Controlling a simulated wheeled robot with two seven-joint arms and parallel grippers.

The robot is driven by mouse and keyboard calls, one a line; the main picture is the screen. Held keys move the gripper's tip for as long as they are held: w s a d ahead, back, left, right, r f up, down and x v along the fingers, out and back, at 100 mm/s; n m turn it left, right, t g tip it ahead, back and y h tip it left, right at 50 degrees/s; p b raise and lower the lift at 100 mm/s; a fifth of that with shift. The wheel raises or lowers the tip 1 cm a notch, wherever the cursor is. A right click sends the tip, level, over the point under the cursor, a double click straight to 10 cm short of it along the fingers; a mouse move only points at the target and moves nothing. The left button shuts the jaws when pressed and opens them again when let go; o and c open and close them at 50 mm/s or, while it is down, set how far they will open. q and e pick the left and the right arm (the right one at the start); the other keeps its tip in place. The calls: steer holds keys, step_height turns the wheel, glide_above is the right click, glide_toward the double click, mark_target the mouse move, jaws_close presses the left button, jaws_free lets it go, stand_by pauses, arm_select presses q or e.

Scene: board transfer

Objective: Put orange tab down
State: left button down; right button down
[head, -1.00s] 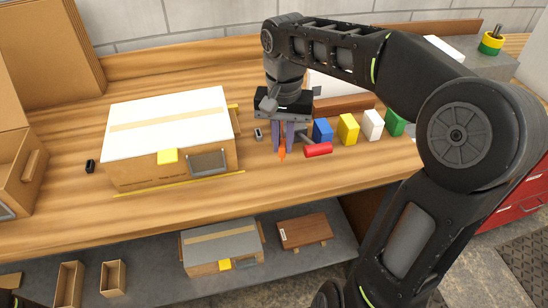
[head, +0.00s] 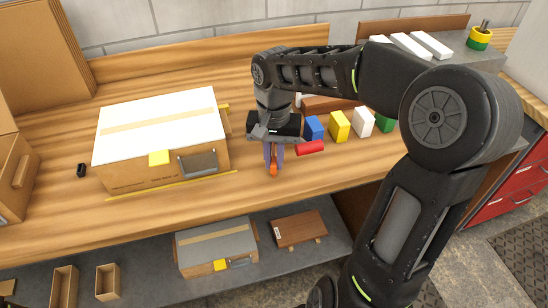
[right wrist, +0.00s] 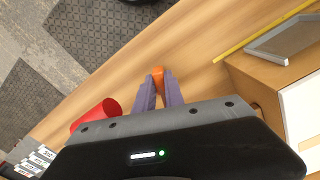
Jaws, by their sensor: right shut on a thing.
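My right gripper (head: 273,162) is shut on the orange tab (head: 273,171), which shows small at its fingertips. In the right wrist view the orange tab (right wrist: 158,73) sits between the tips of the two purple-grey fingers (right wrist: 158,88). The tab is over the front part of the wooden bench top (head: 230,195). I cannot tell whether it touches the wood. My left gripper is not in view.
A red cylinder (head: 310,148) lies just right of the gripper, and it also shows in the right wrist view (right wrist: 95,115). Blue (head: 314,129), yellow (head: 339,126) and white (head: 363,122) blocks stand behind it. A white-topped box (head: 160,130) stands to the left. The bench front is clear.

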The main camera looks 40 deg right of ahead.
mark_target(274, 161)
steer(key=shift+f, duration=0.15)
steer(key=c, duration=1.4)
jaws_free()
steer(key=shift+c, duration=0.2)
steer(key=shift+r, duration=0.25)
step_height(274, 161, up, 8)
steer(key=shift+r, duration=0.25)
step_height(274, 161, up, 3)
steer(key=shift+r+p, duration=0.2)
steer(key=shift+p, duration=1)
